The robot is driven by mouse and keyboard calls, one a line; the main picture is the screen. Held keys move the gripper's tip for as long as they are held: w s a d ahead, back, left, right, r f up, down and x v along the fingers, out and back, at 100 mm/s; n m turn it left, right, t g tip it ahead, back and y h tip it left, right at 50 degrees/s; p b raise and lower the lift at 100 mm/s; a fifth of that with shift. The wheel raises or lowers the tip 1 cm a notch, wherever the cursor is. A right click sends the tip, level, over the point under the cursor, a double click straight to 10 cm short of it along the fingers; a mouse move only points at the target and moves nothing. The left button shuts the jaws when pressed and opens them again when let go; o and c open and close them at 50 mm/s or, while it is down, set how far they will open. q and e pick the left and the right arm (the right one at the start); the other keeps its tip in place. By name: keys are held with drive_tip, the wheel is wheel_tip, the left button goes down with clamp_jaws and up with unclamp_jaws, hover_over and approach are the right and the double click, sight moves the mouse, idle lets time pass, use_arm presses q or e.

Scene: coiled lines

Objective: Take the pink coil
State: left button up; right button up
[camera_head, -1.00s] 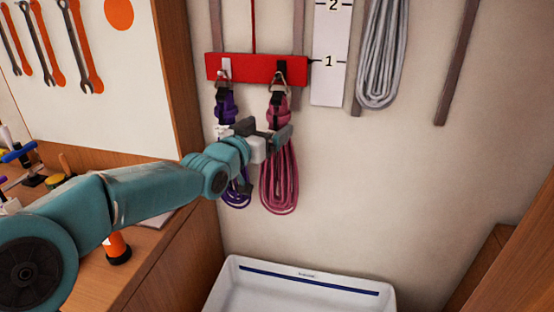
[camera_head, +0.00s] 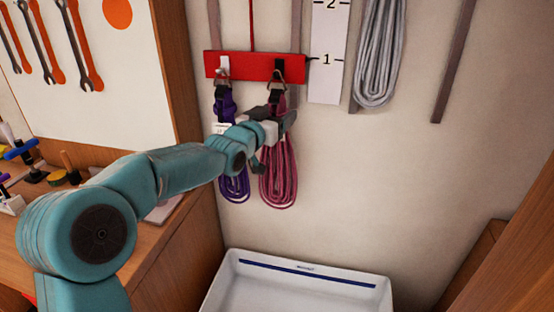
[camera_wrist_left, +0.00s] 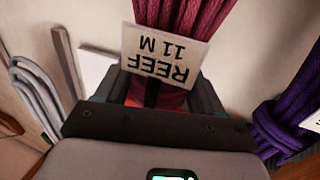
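The pink coil (camera_head: 278,175) hangs from a dark hook on the red rack (camera_head: 240,66) on the wall. My left gripper (camera_head: 275,138) is at the coil's upper, bound part and hides some of it. In the left wrist view the gripper (camera_wrist_left: 155,95) has its fingers spread on either side of the pink coil (camera_wrist_left: 185,15), with the strands between them. A white tag reading "REEF 11 M" (camera_wrist_left: 163,53) hides part of the space between the fingers, so contact is unclear. My right gripper is not in view.
A purple coil (camera_head: 233,187) hangs close to the left of the pink one; it also shows in the left wrist view (camera_wrist_left: 285,125). A grey coil (camera_head: 380,60) hangs at the upper right. A white bin (camera_head: 300,268) stands below.

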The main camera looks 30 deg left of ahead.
use_arm(q)
clamp_jaws()
drive_tip(key=shift+r, duration=0.15)
